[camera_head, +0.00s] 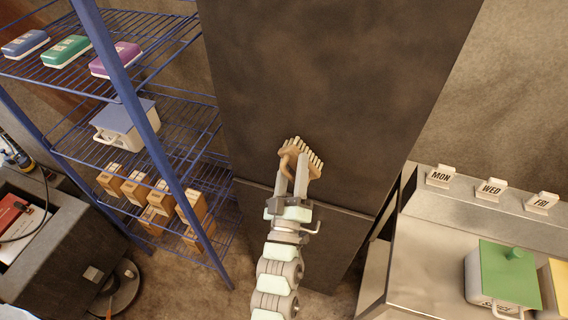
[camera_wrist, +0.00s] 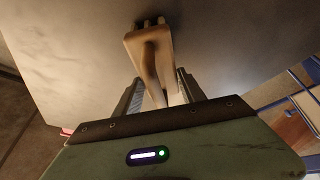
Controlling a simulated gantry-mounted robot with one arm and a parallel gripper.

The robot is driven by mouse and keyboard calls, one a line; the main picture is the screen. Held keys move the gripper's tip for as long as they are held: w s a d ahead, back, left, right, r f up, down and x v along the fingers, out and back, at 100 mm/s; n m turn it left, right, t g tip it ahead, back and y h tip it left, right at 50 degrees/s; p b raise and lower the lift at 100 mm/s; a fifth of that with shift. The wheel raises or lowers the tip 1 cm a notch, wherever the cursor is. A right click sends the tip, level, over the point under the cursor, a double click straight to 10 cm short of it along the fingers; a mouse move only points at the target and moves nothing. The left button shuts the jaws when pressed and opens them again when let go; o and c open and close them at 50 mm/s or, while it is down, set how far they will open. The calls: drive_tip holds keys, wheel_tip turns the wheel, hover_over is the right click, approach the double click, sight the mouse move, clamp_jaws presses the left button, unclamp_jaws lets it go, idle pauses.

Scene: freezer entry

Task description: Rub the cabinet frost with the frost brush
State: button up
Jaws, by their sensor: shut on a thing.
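A tall dark cabinet (camera_head: 335,70) stands in the middle of the head view, with cloudy, mottled patches on its door. I cannot tell whether these patches are frost. My gripper (camera_head: 292,180) is shut on the brown frost brush (camera_head: 303,158), which has pale bristles along its top edge. The brush is in front of the upper door, a little above the seam between the doors. In the wrist view the brush (camera_wrist: 150,62) sits between the two fingers, its bristle end pointing at the pale cabinet surface (camera_wrist: 80,50). Whether the bristles touch the door is hard to tell.
A blue wire rack (camera_head: 150,130) at left holds coloured boxes, a lidded white container (camera_head: 125,125) and several small cartons. At right, a steel counter (camera_head: 430,250) carries MON, WED and FRI tags and a green-lidded pot (camera_head: 505,275).

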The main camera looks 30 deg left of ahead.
drive_tip(key=shift+w+d+p, duration=0.9)
drive_tip(key=shift+d+p, duration=0.3)
drive_tip(key=shift+d, duration=4.45)
drive_tip(key=shift+s+a+b, duration=0.3)
drive_tip(key=shift+a+b, duration=1.2)
drive_tip(key=shift+a, duration=0.35)
drive_tip(key=shift+s+a+b, duration=0.3)
drive_tip(key=shift+a+b, duration=1.2)
drive_tip(key=shift+a, duration=0.3)
drive_tip(key=shift+s+a+b, duration=0.3)
drive_tip(key=shift+a+b, duration=1.2)
drive_tip(key=shift+a, duration=0.35)
drive_tip(key=s+a+b, duration=0.2)
drive_tip(key=a+b, duration=1.2)
drive_tip(key=a, duration=0.4)
drive_tip(key=shift+s, duration=0.4)
